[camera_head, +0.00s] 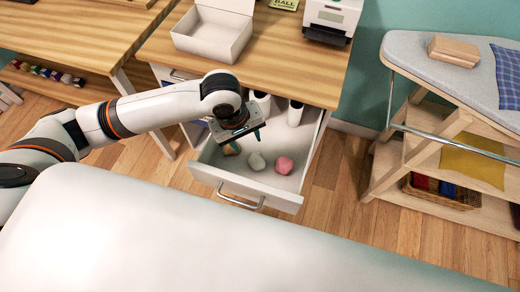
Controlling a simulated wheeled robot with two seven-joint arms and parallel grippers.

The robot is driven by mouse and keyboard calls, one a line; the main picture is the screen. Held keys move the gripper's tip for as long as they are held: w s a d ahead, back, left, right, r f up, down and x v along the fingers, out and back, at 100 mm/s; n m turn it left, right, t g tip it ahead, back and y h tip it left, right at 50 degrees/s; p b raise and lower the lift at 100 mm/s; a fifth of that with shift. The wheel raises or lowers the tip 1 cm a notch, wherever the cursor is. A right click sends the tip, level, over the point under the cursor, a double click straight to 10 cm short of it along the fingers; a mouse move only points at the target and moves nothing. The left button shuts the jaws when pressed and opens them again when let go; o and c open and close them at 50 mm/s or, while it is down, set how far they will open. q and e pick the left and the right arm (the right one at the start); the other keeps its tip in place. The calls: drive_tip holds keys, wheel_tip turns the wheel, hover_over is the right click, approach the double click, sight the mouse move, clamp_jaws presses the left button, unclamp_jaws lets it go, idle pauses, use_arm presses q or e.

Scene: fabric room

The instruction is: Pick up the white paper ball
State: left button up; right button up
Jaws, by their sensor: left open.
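The white paper ball (256,161) lies on the floor of the open drawer (270,191), between a pink ball (284,165) on its right and a yellowish ball (231,149) on its left. My left gripper (258,134) is over the drawer, above and slightly left of the white ball. It is open, with nothing seen between its fingers, and stands apart from the ball. The gripper body hides part of the drawer's left side. My right gripper is not in view.
White cylinders (295,113) stand at the back of the drawer. The wooden desk (290,75) above carries an open white box (213,30) and a white device (331,18). An ironing board (405,47) and shelf stand at right. Wooden floor lies between.

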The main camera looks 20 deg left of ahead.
use_arm(q)
hover_over(254, 157)
drive_tip(key=a, duration=0.1)
drive_tip(key=f, duration=0.5)
drive_tip(key=shift+s+b, duration=0.35)
drive_tip(key=shift+w+d+f, duration=0.1)
drive_tip(key=shift+f, duration=0.6)
drive_tip(key=f, duration=0.4)
drive_tip(key=shift+w+d+f+b, duration=0.15)
drive_tip(key=shift+w+d+b, duration=0.15)
drive_tip(key=shift+d+b, duration=0.1)
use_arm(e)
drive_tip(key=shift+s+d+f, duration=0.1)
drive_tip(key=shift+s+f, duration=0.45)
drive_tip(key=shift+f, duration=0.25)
use_arm(q)
drive_tip(key=c, duration=0.6)
drive_tip(key=shift+c, duration=0.3)
